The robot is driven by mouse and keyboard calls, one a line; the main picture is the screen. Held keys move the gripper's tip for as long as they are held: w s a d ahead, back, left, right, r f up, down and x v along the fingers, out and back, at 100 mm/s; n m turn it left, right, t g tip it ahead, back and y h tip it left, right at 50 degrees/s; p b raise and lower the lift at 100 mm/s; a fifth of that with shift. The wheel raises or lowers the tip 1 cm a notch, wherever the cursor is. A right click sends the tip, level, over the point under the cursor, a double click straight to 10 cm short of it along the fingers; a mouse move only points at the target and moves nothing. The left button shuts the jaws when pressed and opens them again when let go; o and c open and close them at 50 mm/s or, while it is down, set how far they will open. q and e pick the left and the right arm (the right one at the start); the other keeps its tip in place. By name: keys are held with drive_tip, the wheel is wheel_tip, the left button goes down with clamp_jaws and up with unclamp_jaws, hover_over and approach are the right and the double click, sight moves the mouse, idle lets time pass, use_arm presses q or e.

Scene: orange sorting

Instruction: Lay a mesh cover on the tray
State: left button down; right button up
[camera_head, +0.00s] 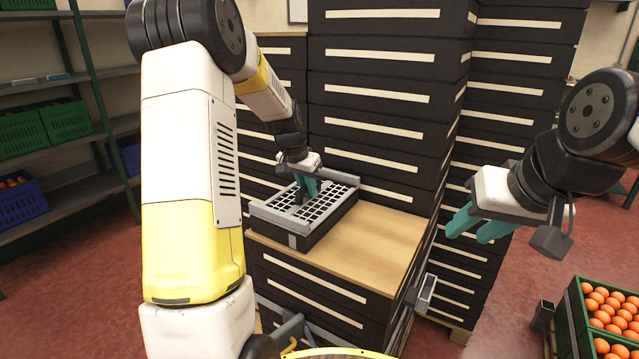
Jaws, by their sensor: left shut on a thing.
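A grey mesh cover (283,214) with a grid of dark openings lies on or right at the top of a dark tray (318,233) on the wooden top of a drawer stack. I cannot tell whether it is fully seated. My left gripper (305,194) reaches down from above with its teal fingers at the cover, shut on it. The fingertips are partly hidden against the grid. My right gripper (468,228) hangs in the air right of the stack, its two teal fingers apart with nothing between them.
The wooden top (385,240) is bare to the right of the tray. Tall dark drawer stacks (385,100) stand behind. A green crate of oranges (577,318) is at the lower right. Shelves with green crates (66,121) and a blue crate (22,203) stand at the left.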

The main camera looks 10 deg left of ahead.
use_arm(q)
drive_tip(key=c, duration=1.3)
unclamp_jaws()
drive_tip(key=v, duration=0.8)
drive_tip(key=shift+f, duration=0.1)
